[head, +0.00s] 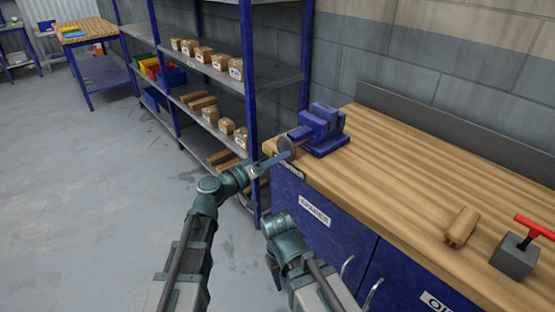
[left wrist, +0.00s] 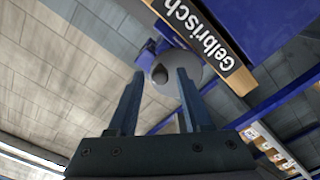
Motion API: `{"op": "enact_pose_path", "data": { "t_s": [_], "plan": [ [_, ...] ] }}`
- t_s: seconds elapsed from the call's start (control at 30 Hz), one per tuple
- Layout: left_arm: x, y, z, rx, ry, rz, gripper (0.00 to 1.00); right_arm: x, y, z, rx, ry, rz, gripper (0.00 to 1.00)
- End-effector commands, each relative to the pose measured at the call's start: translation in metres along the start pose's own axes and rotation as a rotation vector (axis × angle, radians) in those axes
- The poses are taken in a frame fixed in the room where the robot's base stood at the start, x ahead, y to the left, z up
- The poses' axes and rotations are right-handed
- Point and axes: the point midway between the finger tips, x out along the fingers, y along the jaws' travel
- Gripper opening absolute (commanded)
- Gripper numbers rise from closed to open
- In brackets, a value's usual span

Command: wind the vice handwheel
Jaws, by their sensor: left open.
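The blue vice (head: 322,130) stands at the left end of the wooden bench top. Its grey disc handwheel (head: 286,148) faces left, out past the bench end. In the left wrist view the handwheel (left wrist: 196,68) shows with a small dark knob (left wrist: 160,74). My left gripper (head: 272,160) is at the handwheel, with its fingers open. In the left wrist view the knob lies between the fingertips of the left gripper (left wrist: 160,73), and one finger overlaps the disc. I cannot tell whether anything touches. My right arm is low in front of the bench; its fingers do not show.
The bench top (head: 400,140) is clear beside the vice. A wooden block (head: 461,227) and a grey block with a red handle (head: 515,256) lie further right. A shelf rack (head: 250,100) with boxes stands close behind my left arm. The floor at left is free.

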Motion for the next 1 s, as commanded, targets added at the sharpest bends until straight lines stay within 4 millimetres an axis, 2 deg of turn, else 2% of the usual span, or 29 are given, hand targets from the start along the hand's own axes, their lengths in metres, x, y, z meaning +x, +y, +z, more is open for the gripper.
{"op": "enact_pose_path", "data": {
  "t_s": [0.2,0.57,0.8,1.0],
  "plan": [
    [0.0001,0.0001,0.0001,0.260,0.000,0.000,0.50,0.0000,0.0000,0.0000,0.000,0.000,0.000,0.50],
    [0.0000,0.0001,0.0001,0.399,0.000,0.000,0.50,0.0000,0.0000,0.0000,0.000,0.000,0.000,0.50],
    [0.0001,0.0000,0.0002,0.735,0.000,0.000,0.50,0.0000,0.0000,0.0000,0.000,0.000,0.000,0.50],
    [0.0001,0.0000,0.0002,0.907,0.000,0.000,0.50,0.0001,0.0000,0.0000,0.000,0.000,0.000,0.50]
  ]
}}
